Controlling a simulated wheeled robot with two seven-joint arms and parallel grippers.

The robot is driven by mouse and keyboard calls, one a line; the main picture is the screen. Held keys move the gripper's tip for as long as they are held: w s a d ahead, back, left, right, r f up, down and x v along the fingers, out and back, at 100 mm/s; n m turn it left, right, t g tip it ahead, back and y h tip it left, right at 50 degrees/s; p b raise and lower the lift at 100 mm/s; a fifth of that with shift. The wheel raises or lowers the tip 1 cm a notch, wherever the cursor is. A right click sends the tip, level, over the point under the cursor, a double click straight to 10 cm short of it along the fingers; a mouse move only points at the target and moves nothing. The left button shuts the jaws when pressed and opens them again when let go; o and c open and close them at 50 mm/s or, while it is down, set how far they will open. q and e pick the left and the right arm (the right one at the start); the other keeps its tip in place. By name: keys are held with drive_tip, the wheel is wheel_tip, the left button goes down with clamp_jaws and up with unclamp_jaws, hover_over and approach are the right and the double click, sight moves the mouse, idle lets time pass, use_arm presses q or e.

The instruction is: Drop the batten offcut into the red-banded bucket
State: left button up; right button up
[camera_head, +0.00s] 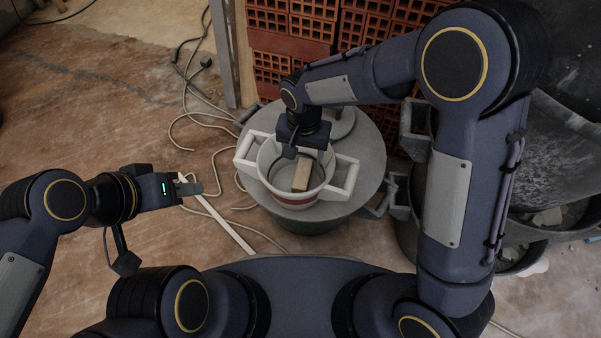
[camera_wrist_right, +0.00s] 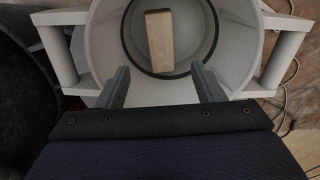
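The batten offcut (camera_head: 303,176) is a short pale wooden block. It lies inside the red-banded bucket (camera_head: 290,199), a white bucket with two big side handles and a reddish band below its rim. In the right wrist view, the offcut (camera_wrist_right: 160,42) shows beyond my fingers, within a dark ring inside the bucket (camera_wrist_right: 100,40). My right gripper (camera_head: 306,153) is over the bucket's mouth. In the wrist view its fingers (camera_wrist_right: 161,84) are apart with nothing between them. My left gripper (camera_head: 190,187) is off to the left, away from the bucket; its finger gap is unclear.
The bucket stands on a round grey drum top (camera_head: 366,180). Stacked red hollow bricks (camera_head: 290,30) stand behind it. Dark tubs with rubble (camera_head: 560,215) are at the right. A cable (camera_head: 185,118) and a pale strip (camera_head: 225,227) lie on the floor. The left floor is mostly clear.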

wheel_tip(320, 180, up, 8)
drive_tip(key=p, duration=0.3)
idle(0.3)
idle(0.4)
